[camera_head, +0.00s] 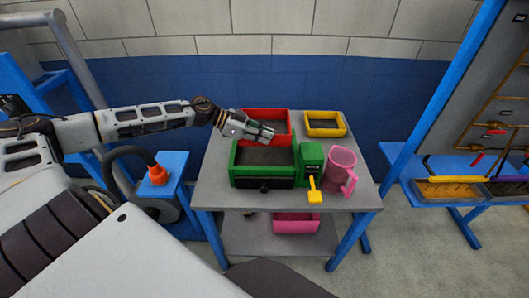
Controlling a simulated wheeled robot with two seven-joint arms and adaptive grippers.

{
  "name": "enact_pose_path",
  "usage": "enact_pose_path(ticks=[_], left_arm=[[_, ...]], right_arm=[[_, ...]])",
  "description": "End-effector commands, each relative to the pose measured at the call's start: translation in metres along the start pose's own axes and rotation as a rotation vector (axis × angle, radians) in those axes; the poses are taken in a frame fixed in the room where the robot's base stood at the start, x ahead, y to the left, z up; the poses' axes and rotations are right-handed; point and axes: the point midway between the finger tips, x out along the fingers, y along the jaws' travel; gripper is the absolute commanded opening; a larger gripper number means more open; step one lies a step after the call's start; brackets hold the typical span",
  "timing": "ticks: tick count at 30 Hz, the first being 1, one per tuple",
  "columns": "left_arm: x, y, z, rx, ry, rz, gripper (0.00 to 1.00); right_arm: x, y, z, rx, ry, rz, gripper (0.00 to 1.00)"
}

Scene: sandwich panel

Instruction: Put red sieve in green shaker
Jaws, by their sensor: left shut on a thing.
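The red sieve (279,115) is an open rectangular box at the back of the table, above and behind the green shaker in the picture. The green shaker (240,182) stands at the front middle of the table, with a dark open bed and a green housing at its right end. My left gripper (268,132) reaches in from the left and is shut at the red sieve's front side. The gripper hides part of the sieve. I cannot tell whether the sieve touches the table or the shaker. My right gripper is not in view.
A yellow tray (326,132) sits at the back right. A pink tray (296,230) lies on the lower shelf. A blue stand with an orange cone (158,174) is left of the table.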

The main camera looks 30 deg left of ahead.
Motion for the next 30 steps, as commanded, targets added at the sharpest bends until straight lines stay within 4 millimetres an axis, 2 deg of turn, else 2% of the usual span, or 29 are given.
enact_pose_path(ticks=[11,24,30], left_arm=[[0.002,0.0,0.003,0.0,0.001,0.0,0.0],[0.022,0.001,0.043,-0.002,0.003,0.001,0.0],[0.027,0.0,0.055,0.001,0.001,-0.001,0.0]], right_arm=[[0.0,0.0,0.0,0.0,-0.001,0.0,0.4],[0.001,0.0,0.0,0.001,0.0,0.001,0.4],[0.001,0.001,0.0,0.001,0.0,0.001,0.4]])
